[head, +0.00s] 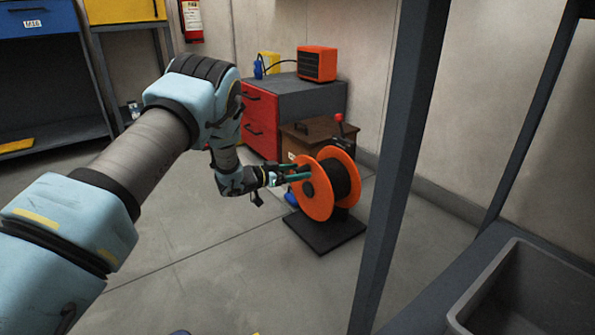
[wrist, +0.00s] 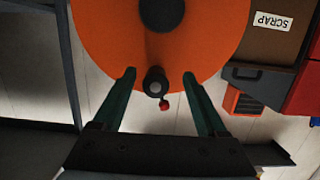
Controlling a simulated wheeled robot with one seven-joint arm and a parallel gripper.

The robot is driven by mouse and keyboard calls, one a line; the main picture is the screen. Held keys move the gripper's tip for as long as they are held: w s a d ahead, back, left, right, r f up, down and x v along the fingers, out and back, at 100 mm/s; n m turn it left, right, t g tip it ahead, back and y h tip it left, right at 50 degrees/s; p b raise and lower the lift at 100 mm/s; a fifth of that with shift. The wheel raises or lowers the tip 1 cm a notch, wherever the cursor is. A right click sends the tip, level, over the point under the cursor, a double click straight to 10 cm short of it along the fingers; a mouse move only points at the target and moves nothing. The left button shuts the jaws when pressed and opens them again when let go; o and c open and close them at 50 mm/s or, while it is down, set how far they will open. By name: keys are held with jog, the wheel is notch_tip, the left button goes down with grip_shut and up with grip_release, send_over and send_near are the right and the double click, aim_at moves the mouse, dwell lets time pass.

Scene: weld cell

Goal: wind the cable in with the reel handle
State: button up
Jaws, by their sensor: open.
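The cable reel (head: 313,200) has orange flanges with dark cable (head: 340,180) wound between them and stands on a black base plate (head: 325,232). In the wrist view its orange flange (wrist: 105,40) fills the top, with a dark hub (wrist: 161,10). The reel handle (wrist: 155,82), a short dark knob seen end-on, stands off the flange near its rim. My gripper (head: 302,172) is open at the near side of the reel. In the wrist view its two green fingers (wrist: 158,75) lie either side of the handle, with visible gaps; I cannot tell their exact depth.
A red-tipped lever (head: 339,118) rises behind the reel. A brown box (head: 318,132) labelled SCRAP (wrist: 271,21) and a grey cabinet with red drawers (head: 261,120) stand behind. A grey post (head: 400,150) stands right of the reel. Floor to its left is clear.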

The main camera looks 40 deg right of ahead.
jog(key=a+r+p, duration=0.1)
jog(key=a+p, duration=0.4)
jog(key=a, duration=0.3)
jog(key=shift+w+a+r, duration=0.15)
jog(key=shift+w+r, duration=0.05)
jog(key=shift+r, duration=0.2)
